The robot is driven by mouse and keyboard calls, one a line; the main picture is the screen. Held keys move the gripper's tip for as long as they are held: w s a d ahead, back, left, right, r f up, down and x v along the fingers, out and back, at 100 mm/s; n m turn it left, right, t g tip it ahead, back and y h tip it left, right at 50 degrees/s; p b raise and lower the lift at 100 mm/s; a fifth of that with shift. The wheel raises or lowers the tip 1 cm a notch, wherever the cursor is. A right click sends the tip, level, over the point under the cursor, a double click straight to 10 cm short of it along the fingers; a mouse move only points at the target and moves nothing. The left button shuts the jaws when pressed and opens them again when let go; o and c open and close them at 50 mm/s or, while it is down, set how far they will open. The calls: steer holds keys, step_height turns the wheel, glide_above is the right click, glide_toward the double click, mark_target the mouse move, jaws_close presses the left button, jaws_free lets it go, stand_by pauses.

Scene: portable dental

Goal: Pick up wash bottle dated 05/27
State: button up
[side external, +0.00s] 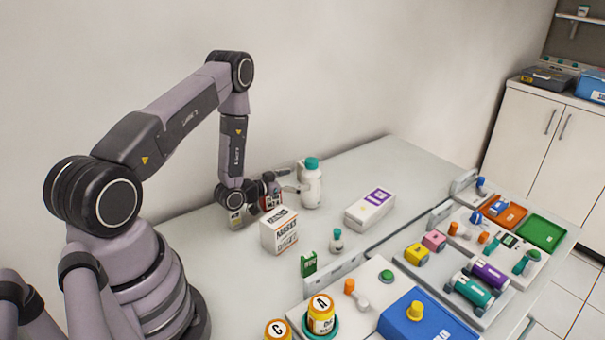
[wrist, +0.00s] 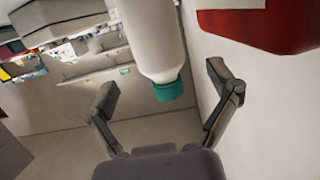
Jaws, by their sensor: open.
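A white wash bottle (side external: 311,189) with a teal cap stands upright on the table near the back wall. No date on it can be read. My gripper (side external: 294,181) is beside it on its left, with the fingers level with its upper part. In the wrist view, my gripper (wrist: 163,84) is open, and the bottle (wrist: 150,38) appears upside down with its cap between the two spread fingers. I cannot tell whether either finger touches it.
A red object (wrist: 275,27) is close on the right in the wrist view. A white box with printed text (side external: 279,232) stands in front of my gripper. A white and purple box (side external: 370,209) lies right of the bottle. Trays and small parts fill the table's front right.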

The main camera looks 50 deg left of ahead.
mark_target(304, 180)
steer(key=shift+w+f, duration=0.3)
steer(key=shift+w, duration=0.5)
steer(key=shift+w+f, duration=0.3)
steer(key=shift+w, duration=0.55)
steer(key=shift+w+f, duration=0.3)
steer(key=shift+w, duration=0.5)
steer(key=c, duration=1.3)
steer(key=shift+r, duration=0.15)
